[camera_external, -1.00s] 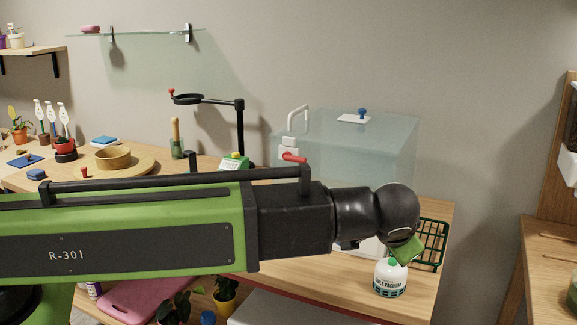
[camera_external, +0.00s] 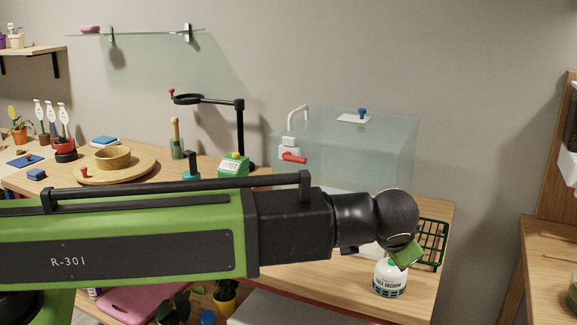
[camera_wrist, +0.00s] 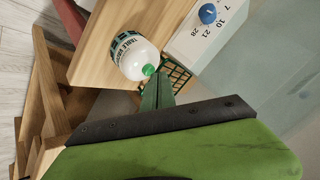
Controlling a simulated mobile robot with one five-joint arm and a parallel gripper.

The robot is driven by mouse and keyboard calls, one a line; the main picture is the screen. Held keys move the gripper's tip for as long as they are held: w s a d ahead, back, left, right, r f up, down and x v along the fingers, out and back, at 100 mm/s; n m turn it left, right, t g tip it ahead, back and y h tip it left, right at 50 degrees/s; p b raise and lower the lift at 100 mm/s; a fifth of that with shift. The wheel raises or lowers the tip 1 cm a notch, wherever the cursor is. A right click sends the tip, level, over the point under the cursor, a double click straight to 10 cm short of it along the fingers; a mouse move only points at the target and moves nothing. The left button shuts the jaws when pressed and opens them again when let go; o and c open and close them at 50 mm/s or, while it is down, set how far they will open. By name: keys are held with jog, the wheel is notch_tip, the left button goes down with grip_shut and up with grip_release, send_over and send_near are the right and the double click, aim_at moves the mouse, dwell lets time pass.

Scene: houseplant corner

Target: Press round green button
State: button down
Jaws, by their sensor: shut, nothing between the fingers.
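The white table vacuum (camera_external: 388,281) with dark lettering stands on the wooden table near its front right edge. It also shows in the wrist view (camera_wrist: 133,55), where its round green button (camera_wrist: 148,70) sits on top. My gripper (camera_external: 407,258) is green, shut and empty, just above and slightly right of the vacuum's top in the external view. In the wrist view its closed fingertips (camera_wrist: 158,78) are beside the green button. I cannot tell whether they touch it. In the external view the fingers partly cover the button.
A dark green wire rack (camera_external: 433,240) stands behind the vacuum. A white box with a blue knob (camera_wrist: 208,13) and numbers is close by in the wrist view. A clear glass case (camera_external: 350,145) stands at the back. A green block with a yellow button (camera_external: 235,156) is farther left.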

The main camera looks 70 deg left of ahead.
aim_at(391, 263)
jog(key=shift+f+b, duration=0.25)
jog(key=shift+b, duration=0.05)
jog(key=shift+r, duration=0.1)
jog(key=shift+r+p, duration=0.6)
jog(key=shift+p, duration=0.15)
notch_tip(391, 263, up, 6)
jog(key=p, duration=0.6)
jog(key=shift+a, duration=0.1)
